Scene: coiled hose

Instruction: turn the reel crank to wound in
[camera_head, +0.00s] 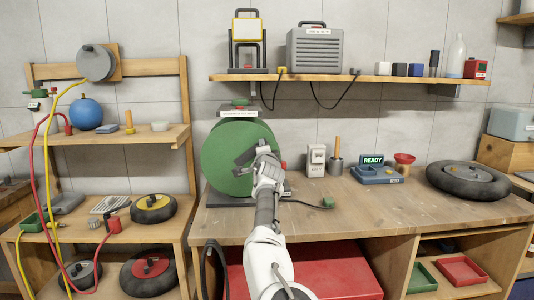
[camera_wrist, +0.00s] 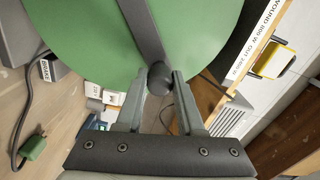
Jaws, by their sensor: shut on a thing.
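The green reel (camera_head: 220,150) stands upright on the left part of the workbench, and its round face fills the top of the wrist view (camera_wrist: 80,35). The dark crank arm (camera_wrist: 142,28) crosses the reel face and ends in a round dark knob (camera_wrist: 160,72). My gripper (camera_head: 259,158) is in front of the reel, hiding part of its right side. In the wrist view, the two fingers of my gripper (camera_wrist: 159,82) are shut on the knob, one on each side. The crank is mostly hidden by my gripper in the head view.
A cable with a green plug (camera_head: 327,202) lies right of the reel. A shelf (camera_head: 350,78) hangs above; the bench's front middle is clear.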

